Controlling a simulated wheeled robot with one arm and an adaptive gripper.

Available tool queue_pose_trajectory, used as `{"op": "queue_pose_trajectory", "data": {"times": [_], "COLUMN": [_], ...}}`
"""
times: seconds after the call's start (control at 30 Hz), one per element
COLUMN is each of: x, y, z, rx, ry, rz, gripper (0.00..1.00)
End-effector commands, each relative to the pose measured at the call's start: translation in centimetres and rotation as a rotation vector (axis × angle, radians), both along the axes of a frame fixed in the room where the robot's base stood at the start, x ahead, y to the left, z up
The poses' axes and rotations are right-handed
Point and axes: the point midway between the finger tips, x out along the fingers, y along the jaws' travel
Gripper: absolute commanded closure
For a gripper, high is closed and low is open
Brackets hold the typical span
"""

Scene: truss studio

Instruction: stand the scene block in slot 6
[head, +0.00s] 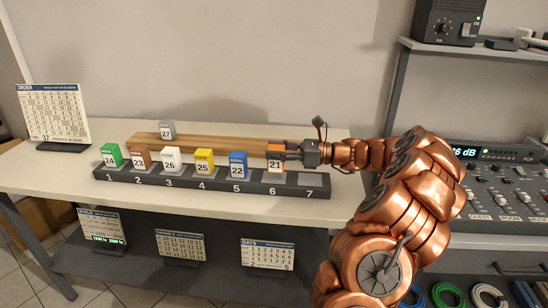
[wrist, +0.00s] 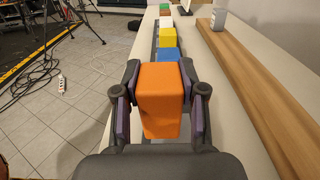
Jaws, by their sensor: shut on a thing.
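An orange block (head: 276,160) numbered 21 is between the fingers of my gripper (head: 292,155); I take it as the scene block, though its small word is too small to read. It is upright at slot 6 of the dark numbered rack (head: 215,196). A pale strip of the slot shows below it in the head view, so it looks slightly raised. In the wrist view the orange block (wrist: 160,100) is upright between both fingers (wrist: 160,105), which grip its sides. Its underside is hidden.
Slots 1 to 5 hold green (head: 112,155), brown (head: 142,159), white (head: 172,161), yellow (head: 204,162) and blue (head: 238,165) blocks. Slot 7 (head: 306,181) is empty. Behind lie a wooden board (head: 220,144) and a grey block (head: 168,130) numbered 27. An order calendar (head: 53,112) stands left.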

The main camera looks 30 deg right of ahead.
Motion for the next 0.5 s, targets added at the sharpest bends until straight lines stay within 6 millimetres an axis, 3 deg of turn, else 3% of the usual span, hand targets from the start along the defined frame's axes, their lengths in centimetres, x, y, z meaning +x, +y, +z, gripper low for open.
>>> {"op": "queue_pose_trajectory", "data": {"times": [0.3,0.5], "x": [1.6,1.5], "y": [-0.4,-0.4], "z": [0.0,-2.9], "rx": [-0.001,0.003], "ry": [-0.002,0.002], "rz": [0.001,0.0], "gripper": [0.97,0.97]}}
